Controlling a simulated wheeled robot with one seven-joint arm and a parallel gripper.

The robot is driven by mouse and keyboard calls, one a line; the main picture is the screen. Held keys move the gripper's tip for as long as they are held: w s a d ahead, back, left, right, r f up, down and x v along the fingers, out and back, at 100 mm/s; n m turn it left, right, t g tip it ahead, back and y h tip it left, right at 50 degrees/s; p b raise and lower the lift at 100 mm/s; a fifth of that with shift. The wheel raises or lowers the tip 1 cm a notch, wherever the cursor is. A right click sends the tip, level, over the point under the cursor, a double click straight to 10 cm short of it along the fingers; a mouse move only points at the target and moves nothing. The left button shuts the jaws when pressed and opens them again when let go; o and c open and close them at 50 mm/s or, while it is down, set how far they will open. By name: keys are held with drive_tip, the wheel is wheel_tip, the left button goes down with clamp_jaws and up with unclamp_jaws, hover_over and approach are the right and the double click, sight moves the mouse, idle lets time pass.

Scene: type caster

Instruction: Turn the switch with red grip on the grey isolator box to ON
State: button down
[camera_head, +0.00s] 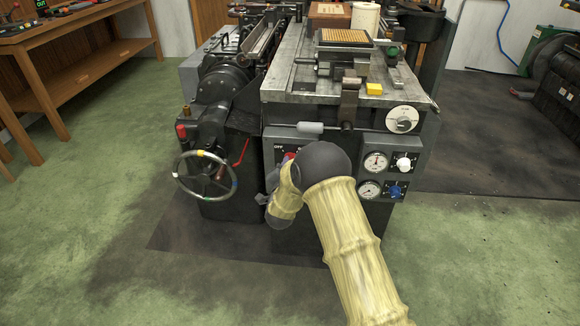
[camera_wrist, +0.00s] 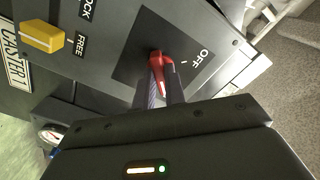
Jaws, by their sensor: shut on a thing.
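The switch with the red grip (camera_wrist: 163,59) sits on a dark square plate on the grey isolator box (camera_wrist: 216,22), in the wrist view. The word OFF is printed just right of the grip, with a short white tick beside it. No ON label is visible. My gripper (camera_wrist: 160,85) is shut on the red grip, its fingers covering its lower part. I cannot tell the grip's exact angle. In the head view my gripper (camera_head: 272,200) is at the machine's front, and my arm hides most of the switch; a bit of red (camera_head: 288,157) shows.
A yellow handle (camera_wrist: 42,37) with LOCK and FREE labels is left of the switch. In the head view a handwheel (camera_head: 205,174) stands to the left, and gauges (camera_head: 376,162) and knobs are right of my arm. Green floor lies clear in front.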

drive_tip(key=shift+f, duration=0.2)
drive_tip(key=c, duration=1.5)
unclamp_jaws()
drive_tip(key=shift+s, duration=0.1)
drive_tip(key=shift+o, duration=0.2)
drive_tip(key=shift+r, duration=0.1)
drive_tip(key=s+p, duration=0.2)
drive_tip(key=s, duration=1.5)
drive_tip(key=shift+s+a, duration=0.2)
drive_tip(key=shift+a, duration=0.1)
